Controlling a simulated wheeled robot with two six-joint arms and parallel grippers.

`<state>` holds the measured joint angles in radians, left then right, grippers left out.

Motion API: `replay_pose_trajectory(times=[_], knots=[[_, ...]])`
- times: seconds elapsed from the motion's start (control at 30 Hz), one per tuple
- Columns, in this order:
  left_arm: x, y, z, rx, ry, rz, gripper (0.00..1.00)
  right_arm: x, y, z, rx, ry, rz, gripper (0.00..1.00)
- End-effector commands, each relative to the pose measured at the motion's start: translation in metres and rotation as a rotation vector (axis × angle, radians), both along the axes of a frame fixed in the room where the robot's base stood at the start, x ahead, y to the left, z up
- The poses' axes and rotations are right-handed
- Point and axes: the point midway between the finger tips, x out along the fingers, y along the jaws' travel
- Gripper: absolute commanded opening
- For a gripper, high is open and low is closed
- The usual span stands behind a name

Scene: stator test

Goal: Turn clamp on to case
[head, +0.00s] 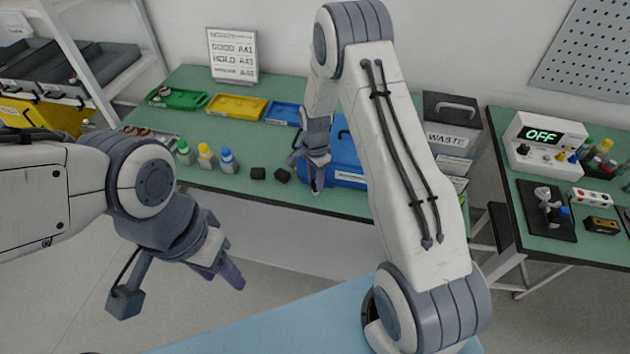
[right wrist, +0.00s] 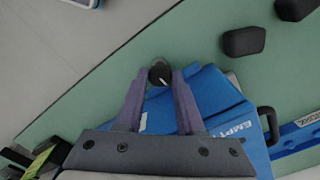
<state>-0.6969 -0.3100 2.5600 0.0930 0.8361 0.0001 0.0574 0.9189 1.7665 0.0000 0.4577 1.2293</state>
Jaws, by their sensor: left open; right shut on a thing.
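A blue case (head: 345,160) stands at the front edge of the green table, partly hidden behind my right arm. In the right wrist view the blue case (right wrist: 208,100) shows white lettering starting "EMPT". My right gripper (head: 316,188) is low beside the case's left side. It is shut on a small dark round piece (right wrist: 160,74), held between its fingertips and overlapping the case's edge in that view. I cannot tell whether the piece touches the case. My left gripper (head: 226,274) is open and empty, away from the table. I cannot identify a clamp for certain.
Two black blocks (head: 270,173) and several capped bottles (head: 206,156) stand left of the case. Green, yellow (head: 236,108) and blue trays lie behind. A waste bin (head: 449,125) stands right. Another table holds an "OFF" meter (head: 540,143) and a small metal fixture (head: 545,202) on a black mat.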

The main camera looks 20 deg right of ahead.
Motion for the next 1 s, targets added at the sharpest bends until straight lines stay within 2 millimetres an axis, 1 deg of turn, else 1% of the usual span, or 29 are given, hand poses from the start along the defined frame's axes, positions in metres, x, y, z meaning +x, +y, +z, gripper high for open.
replay_pose_trajectory(times=[0.3,0.77,0.8,0.87,0.9,1.0], knots=[[0.0,0.0,-0.0029,0.0,0.0,0.0,0.5,0.0015,0.0004,0.0007,0.0,-0.005,-0.096,0.0],[0.0,0.0,-0.0031,0.0,0.0,0.0,0.5,0.0019,0.0005,0.0011,0.001,-0.006,-0.11,0.0],[0.0,0.0,-0.003,0.0,0.0,0.0,0.5,0.0019,0.0005,0.0012,0.001,-0.006,-0.11,0.41],[0.0,0.0,-0.003,0.0,0.0,0.0,0.5,0.0019,0.0005,0.0011,0.001,-0.006,-0.11,0.64],[0.0,0.0,-0.003,0.0,0.0,0.0,0.5,0.0018,0.0004,0.0011,0.0,-0.005,-0.109,0.67],[0.0,-0.0001,-0.0031,0.0,0.0,0.0,0.5,0.0013,0.0002,0.0008,0.0,-0.004,-0.109,0.67]])
